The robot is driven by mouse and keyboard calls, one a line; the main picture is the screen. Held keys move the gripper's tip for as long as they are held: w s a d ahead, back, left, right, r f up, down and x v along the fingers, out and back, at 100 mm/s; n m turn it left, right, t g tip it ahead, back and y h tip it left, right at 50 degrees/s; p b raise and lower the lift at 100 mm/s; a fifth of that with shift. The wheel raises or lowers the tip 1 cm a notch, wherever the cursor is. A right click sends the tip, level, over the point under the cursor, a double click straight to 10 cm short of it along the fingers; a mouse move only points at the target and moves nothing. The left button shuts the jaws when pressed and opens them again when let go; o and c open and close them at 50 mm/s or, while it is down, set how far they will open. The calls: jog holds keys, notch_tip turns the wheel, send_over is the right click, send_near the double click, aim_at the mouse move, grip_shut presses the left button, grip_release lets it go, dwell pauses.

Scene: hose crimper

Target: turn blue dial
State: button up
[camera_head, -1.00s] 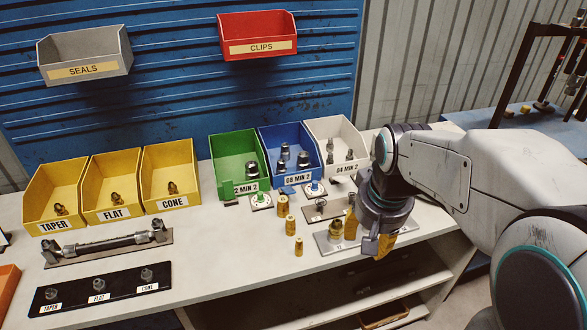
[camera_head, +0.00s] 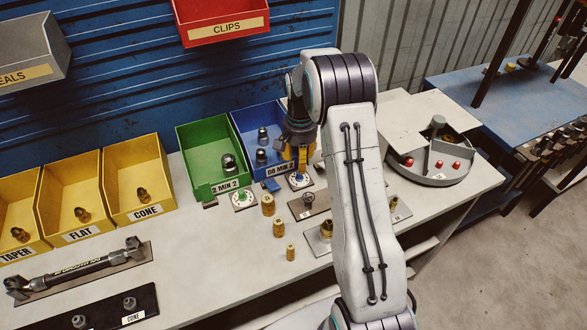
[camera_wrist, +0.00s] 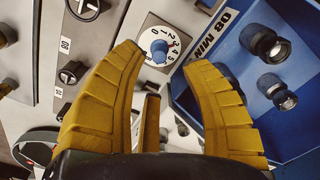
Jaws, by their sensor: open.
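The blue dial (camera_head: 298,179) sits on a small white plate in front of the blue bin. In the wrist view the blue dial (camera_wrist: 158,50) shows as a blue knob on a white face with printed numbers. My gripper (camera_head: 302,163) points down just above it. The dial appears between and slightly beyond the fingertips; contact does not show.
The blue bin (camera_head: 255,119) stands right behind the dial. A green dial (camera_head: 243,198) on a similar plate is to the left, before the green bin (camera_head: 190,158). Brass fittings (camera_head: 268,205) stand in front. A round grey tray (camera_head: 455,169) is at right.

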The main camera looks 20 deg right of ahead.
aim_at(299, 179)
jog(key=shift+f+p, duration=0.6)
jog(key=shift+f, duration=2.7)
jog(key=shift+o, duration=0.2)
jog(key=shift+s, duration=0.1)
grip_shut()
